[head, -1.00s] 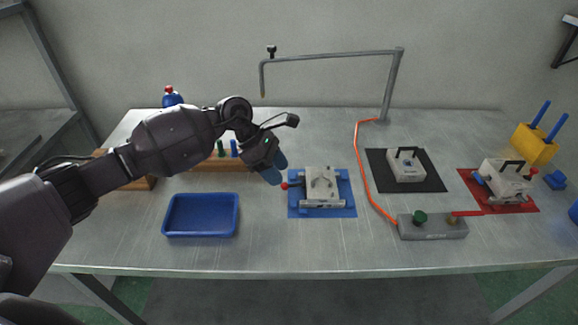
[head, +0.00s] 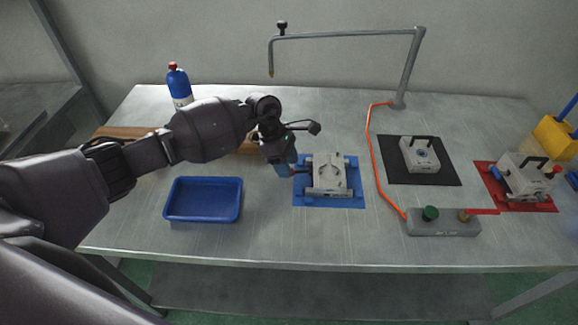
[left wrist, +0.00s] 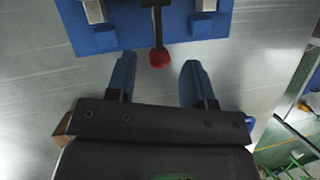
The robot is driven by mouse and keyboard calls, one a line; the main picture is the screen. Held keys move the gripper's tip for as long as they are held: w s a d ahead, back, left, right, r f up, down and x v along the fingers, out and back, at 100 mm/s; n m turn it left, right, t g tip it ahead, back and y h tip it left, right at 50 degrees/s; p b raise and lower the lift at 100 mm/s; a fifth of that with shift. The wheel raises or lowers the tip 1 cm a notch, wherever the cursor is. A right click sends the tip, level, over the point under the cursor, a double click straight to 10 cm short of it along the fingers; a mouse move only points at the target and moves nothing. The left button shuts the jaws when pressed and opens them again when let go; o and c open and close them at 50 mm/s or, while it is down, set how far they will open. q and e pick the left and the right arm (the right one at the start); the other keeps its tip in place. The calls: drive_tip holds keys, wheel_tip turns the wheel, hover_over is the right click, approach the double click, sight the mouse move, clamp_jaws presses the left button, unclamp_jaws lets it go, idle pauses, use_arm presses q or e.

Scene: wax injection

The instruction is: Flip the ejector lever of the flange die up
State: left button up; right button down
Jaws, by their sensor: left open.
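A light grey metal die (head: 328,174) sits on a blue mat (head: 345,202) near the middle of the bench. In the left wrist view its dark lever ends in a red ball knob (left wrist: 160,58). The knob lies between the tips of my left gripper (left wrist: 158,64), whose blue fingers stand apart, one on each side. I see no contact with the knob. In the head view my left gripper (head: 286,170) is at the die's left side and hides the knob. My right gripper does not show.
A blue tray (head: 203,221) lies left of the die. To the right are a block on a black mat (head: 445,175), a grey box with a green button (head: 430,213) and another die (head: 522,174) on red. An orange hose and a bent metal arm (head: 348,36) stand behind.

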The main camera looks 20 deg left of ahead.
use_arm(q)
drive_tip(key=shift+d+f, duration=0.25)
drive_tip(key=shift+f, duration=0.45)
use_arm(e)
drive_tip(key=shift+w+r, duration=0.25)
use_arm(q)
drive_tip(key=shift+c, duration=0.2)
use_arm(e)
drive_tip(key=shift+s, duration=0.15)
